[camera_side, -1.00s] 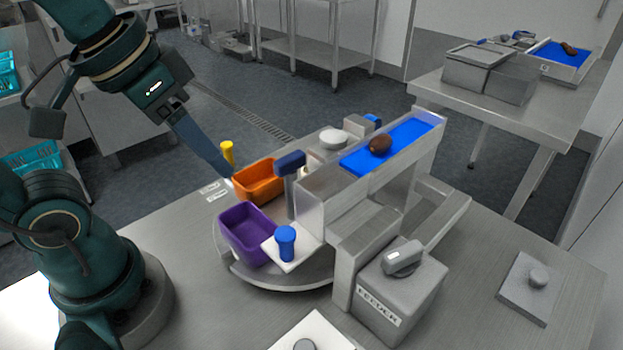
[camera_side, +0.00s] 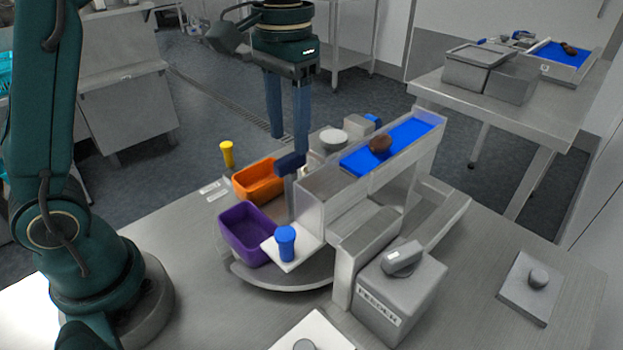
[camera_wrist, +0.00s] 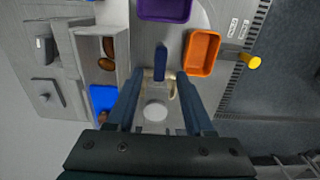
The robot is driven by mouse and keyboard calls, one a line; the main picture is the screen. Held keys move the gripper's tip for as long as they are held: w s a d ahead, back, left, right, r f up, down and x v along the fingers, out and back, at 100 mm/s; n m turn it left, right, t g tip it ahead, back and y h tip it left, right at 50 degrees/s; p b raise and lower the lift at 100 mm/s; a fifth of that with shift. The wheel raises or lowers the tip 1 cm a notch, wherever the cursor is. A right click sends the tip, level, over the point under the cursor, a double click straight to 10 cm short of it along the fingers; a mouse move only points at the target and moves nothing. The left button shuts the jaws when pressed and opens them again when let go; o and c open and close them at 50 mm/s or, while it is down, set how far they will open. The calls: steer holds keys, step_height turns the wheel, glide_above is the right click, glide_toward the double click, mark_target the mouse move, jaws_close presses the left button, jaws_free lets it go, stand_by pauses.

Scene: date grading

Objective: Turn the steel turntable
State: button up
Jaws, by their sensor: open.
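The steel turntable (camera_side: 285,279) is a grey disc at the front of the bench, partly hidden under the trays and the feeder. A purple tray (camera_side: 262,251) and an orange tray (camera_side: 244,193) sit on it. A blue peg (camera_side: 286,245) stands on a pale plate near the purple tray, and a yellow peg (camera_side: 227,155) stands behind the orange tray. My gripper (camera_side: 289,144) is open, pointing down above a dark-blue-topped post (camera_side: 290,164). In the wrist view that post's blue top (camera_wrist: 160,62) shows between the fingertips; I cannot tell whether they touch it.
A blue belt (camera_side: 408,132) carries a brown date (camera_side: 380,144) on the raised steel conveyor. A grey feeder box (camera_side: 385,308) with a knob stands at the front. A round white cap (camera_side: 333,136) is close to my fingers.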

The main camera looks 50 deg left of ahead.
mark_target(290, 157)
steer(key=shift+f, duration=2)
jaws_close()
